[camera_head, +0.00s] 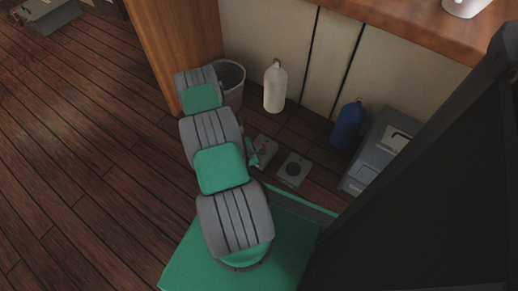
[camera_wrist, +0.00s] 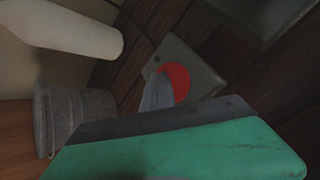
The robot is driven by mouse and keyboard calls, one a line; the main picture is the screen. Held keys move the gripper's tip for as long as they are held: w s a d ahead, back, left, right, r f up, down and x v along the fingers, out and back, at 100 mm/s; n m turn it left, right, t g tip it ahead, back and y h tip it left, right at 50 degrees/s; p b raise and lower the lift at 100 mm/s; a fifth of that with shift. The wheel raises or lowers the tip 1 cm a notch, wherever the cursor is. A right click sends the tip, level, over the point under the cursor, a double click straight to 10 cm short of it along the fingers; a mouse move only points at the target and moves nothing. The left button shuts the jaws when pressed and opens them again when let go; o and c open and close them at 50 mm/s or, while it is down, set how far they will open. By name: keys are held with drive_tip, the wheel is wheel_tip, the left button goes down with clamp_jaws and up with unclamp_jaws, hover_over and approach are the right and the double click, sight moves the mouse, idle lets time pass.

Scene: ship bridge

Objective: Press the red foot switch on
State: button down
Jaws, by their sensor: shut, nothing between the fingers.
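The red foot switch is a red round button (camera_wrist: 178,78) on a grey square plate (camera_wrist: 198,63) on the wooden floor, near the middle of the wrist view. I cannot tell whether the tips touch the button. In the head view my gripper (camera_head: 255,157) is small and mostly hidden by the arm.
A white bottle (camera_head: 275,88), a bin (camera_head: 232,88), a blue bottle (camera_head: 348,126) and a grey box (camera_head: 372,153) stand near the cabinet wall.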

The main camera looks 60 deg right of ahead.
drive_tip(key=shift+s+a+f+b, duration=0.15)
drive_tip(key=shift+f+b, duration=0.1)
drive_tip(key=shift+f, duration=0.2)
drive_tip(key=shift+w+a+f+b, duration=0.15)
drive_tip(key=shift+f+b, duration=0.1)
drive_tip(key=shift+f, duration=0.15)
drive_tip(key=shift+s+r, duration=0.1)
idle(0.3)
drive_tip(key=shift+s+a+r+p, duration=0.25)
drive_tip(key=shift+a+r+p, duration=0.05)
drive_tip(key=shift+a+p, duration=0.15)
drive_tip(key=r+p, duration=0.1)
drive_tip(key=r, duration=0.1)
drive_tip(key=r+p, duration=0.4)
drive_tip(key=r, duration=0.1)
drive_tip(key=shift+w+d, duration=0.15)
drive_tip(key=shift+d, duration=0.2)
drive_tip(key=shift+f, duration=0.15)
